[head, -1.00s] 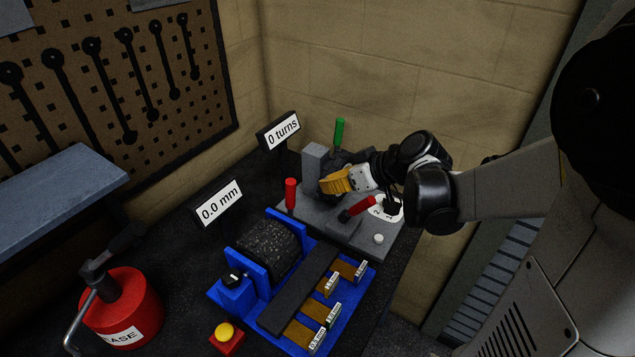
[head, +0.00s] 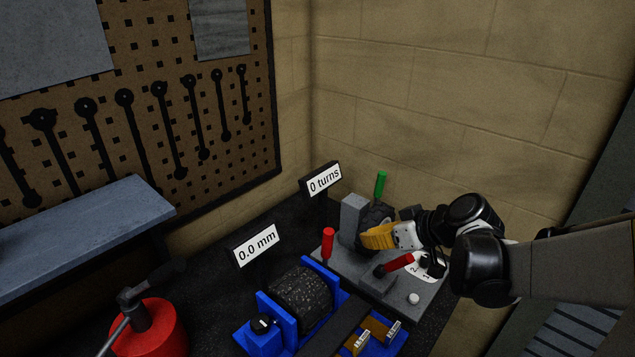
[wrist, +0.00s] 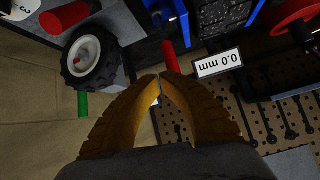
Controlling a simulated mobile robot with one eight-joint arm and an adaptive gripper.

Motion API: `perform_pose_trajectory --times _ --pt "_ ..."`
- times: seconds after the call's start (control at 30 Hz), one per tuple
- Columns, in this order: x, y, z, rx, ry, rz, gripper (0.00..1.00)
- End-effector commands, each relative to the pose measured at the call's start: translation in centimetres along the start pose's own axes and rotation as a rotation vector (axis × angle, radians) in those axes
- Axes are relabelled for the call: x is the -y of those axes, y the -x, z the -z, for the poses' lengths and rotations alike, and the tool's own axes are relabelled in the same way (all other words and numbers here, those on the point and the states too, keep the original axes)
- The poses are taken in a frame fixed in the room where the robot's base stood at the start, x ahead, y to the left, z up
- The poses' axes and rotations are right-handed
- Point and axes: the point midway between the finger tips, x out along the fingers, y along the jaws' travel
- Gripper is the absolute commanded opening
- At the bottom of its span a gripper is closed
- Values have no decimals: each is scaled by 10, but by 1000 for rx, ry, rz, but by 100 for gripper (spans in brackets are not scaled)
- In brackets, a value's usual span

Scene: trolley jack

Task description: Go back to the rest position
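My gripper (head: 378,237) is at the grey bench fixture (head: 353,215), in front of a dark wheel (head: 374,213). In the wrist view its two yellow fingers (wrist: 160,76) come together at the tips, with nothing visible between them. The wheel with its pale hub (wrist: 85,55) lies to the left of the fingers, apart from them. A red handle (wrist: 169,58) appears just beyond the tips.
Signs read "0 turns" (head: 324,180) and "0.0 mm" (head: 256,246). A blue-framed roller unit (head: 300,297) and a red can (head: 150,330) are nearer.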

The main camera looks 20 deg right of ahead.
Motion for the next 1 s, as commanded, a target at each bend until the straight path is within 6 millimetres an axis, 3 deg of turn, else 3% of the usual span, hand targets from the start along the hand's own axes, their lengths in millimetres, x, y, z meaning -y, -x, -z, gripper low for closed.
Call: perform_pose_trajectory --times 0.17,0.27,0.4,0.6,0.8,1.0 --pt "12 -2 -7 30 -17 -6 0" --pt "34 -4 -20 84 -51 -26 0" --pt "69 -2 -48 171 -111 -84 0" --pt "106 8 -91 242 -177 -201 0" --pt "125 20 -126 247 -216 -305 0" --pt "130 27 -139 233 -234 -355 0"
